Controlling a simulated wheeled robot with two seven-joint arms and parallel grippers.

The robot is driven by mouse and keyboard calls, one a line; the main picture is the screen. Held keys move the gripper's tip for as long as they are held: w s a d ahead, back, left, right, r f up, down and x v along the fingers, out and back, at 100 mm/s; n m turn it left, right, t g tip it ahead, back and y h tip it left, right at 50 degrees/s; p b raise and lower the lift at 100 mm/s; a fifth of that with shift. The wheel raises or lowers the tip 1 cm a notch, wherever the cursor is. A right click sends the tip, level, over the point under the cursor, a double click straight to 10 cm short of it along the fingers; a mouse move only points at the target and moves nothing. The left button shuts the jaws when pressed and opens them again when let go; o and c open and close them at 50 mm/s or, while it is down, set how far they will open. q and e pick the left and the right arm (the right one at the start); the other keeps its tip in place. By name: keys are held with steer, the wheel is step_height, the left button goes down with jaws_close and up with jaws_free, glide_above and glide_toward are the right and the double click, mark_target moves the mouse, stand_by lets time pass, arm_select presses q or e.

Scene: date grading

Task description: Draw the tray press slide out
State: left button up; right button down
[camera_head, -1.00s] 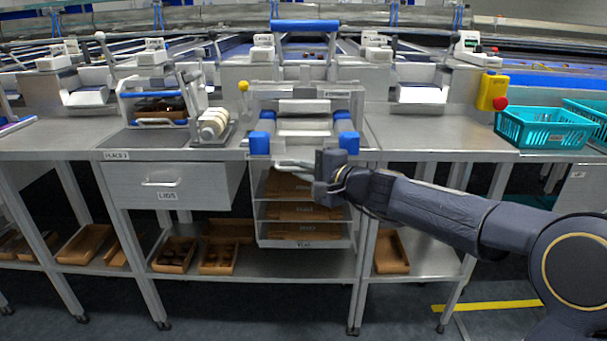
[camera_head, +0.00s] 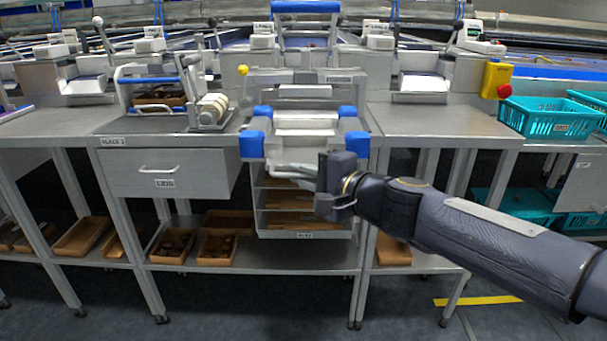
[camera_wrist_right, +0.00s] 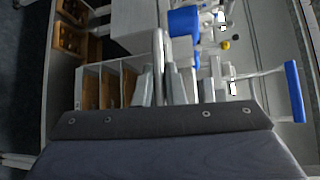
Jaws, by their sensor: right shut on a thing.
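The tray press slide (camera_head: 305,146) is a pale metal carriage with blue corner blocks, on the press (camera_head: 304,88) in the middle of the bench. It juts out past the bench's front edge. My right gripper (camera_head: 312,178) is shut on the slide's handle (camera_head: 288,168), a bar at its front. In the right wrist view the fingers (camera_wrist_right: 160,88) close around the grey handle bar (camera_wrist_right: 158,50). A blue-gripped press lever (camera_head: 306,8) stands up above. My left gripper is not in view.
Below the slide is a rack of shelves (camera_head: 304,234) with brown trays. A closed drawer (camera_head: 165,175) is to the left. A yellow box with a red button (camera_head: 497,80) and teal crates (camera_head: 552,118) are at the right. The bench top right of the press is clear.

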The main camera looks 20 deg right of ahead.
steer(key=c, duration=1.5)
jaws_free()
steer(key=p+v, duration=0.2)
steer(key=v, duration=0.5)
steer(key=shift+s+d, duration=0.15)
steer(key=shift+s, duration=0.2)
